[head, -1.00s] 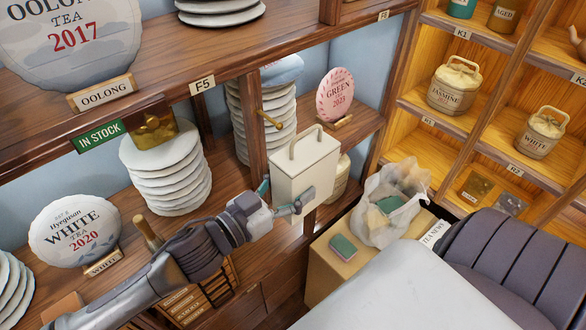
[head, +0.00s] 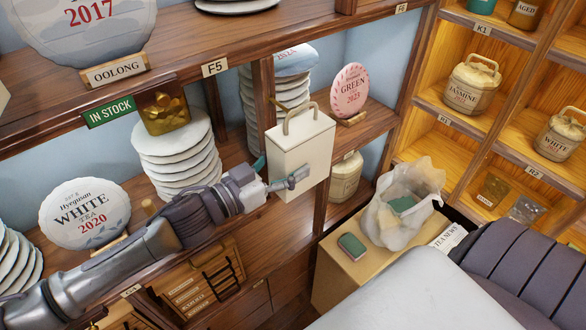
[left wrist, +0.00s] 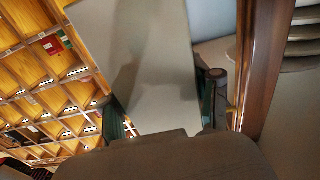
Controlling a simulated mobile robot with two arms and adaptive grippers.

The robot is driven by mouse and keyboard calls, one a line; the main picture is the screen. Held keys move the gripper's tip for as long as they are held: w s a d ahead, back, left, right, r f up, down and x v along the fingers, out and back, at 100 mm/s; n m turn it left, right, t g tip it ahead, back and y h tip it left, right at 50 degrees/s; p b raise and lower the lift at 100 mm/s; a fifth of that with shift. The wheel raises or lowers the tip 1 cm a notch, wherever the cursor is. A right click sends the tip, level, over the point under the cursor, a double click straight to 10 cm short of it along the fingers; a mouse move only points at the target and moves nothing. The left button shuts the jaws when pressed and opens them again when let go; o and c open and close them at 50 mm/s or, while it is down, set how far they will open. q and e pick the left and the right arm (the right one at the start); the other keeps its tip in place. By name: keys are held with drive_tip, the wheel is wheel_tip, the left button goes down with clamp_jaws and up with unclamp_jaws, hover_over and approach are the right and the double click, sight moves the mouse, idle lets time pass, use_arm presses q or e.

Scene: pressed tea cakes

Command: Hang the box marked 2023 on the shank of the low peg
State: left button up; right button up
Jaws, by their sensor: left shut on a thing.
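A cream box (head: 296,160) with a tan loop handle (head: 301,117) is upright in front of a dark wooden shelf post (head: 264,90). My left gripper (head: 278,181) is shut on its lower part. The box also fills the middle of the left wrist view (left wrist: 150,70), between the two dark fingers (left wrist: 165,105). No 2023 mark shows on the faces in view. I cannot tell whether the handle touches a peg. My right gripper is not in view.
Stacked pale tea cakes (head: 175,160) stand left of the post. A pink GREEN 2023 cake (head: 349,90) and a cream canister (head: 345,178) are close on the right.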

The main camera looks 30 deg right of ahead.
use_arm(q)
drive_tip(key=shift+w+a+f+b, duration=0.1)
drive_tip(key=shift+w+f+b, duration=0.2)
drive_tip(key=shift+w, duration=0.45)
drive_tip(key=shift+w+a+f+b, duration=0.15)
drive_tip(key=shift+w+b, duration=0.2)
drive_tip(key=shift+w, duration=0.45)
drive_tip(key=shift+w+d+f+b, duration=0.1)
drive_tip(key=shift+w+f+b, duration=0.2)
drive_tip(key=shift+w, duration=0.45)
drive_tip(key=o, duration=1.4)
drive_tip(key=shift+r, duration=0.1)
drive_tip(key=shift+o, duration=0.2)
drive_tip(key=shift+w+a, duration=0.1)
drive_tip(key=shift+a, duration=0.1)
